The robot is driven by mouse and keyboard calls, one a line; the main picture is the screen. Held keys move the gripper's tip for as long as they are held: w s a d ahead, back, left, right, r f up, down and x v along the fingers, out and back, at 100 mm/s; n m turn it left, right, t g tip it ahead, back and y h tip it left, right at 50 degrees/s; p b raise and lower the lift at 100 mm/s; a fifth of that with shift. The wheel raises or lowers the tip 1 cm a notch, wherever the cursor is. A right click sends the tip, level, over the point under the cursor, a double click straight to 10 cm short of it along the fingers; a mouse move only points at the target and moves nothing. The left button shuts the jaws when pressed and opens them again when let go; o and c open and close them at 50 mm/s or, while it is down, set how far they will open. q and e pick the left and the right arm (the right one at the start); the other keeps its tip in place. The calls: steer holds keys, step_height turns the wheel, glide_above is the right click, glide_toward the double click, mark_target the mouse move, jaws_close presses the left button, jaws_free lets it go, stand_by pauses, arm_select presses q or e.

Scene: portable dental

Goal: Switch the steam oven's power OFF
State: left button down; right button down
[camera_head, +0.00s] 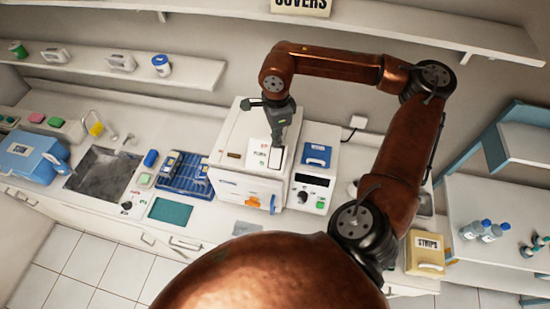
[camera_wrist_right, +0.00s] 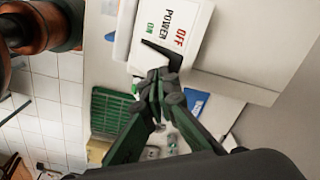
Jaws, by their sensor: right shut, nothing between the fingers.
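The steam oven (camera_head: 236,135) is a white box on the counter, in the middle of the head view. A white panel on it carries the POWER label (camera_wrist_right: 168,35), with red OFF at one end and green ON at the other. A dark-edged switch (camera_wrist_right: 165,56) sits beside the label, partly hidden by my fingers. My right gripper (camera_head: 277,142) comes down from above over the panel. My left gripper is not in view.
A white unit with a display and a blue label (camera_head: 317,155) stands right of the oven. A blue rack (camera_head: 183,180) and a teal mat (camera_head: 170,211) lie to the left. A yellow STRIPS box (camera_head: 425,253) is at right. A wall shelf (camera_head: 487,30) runs above.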

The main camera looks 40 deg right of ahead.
mark_target(276, 150)
steer(key=shift+f+b, duration=0.9)
steer(key=shift+f, duration=0.15)
stand_by(0.6)
steer(key=shift+r+p, duration=1.95)
steer(key=shift+r, duration=1.6)
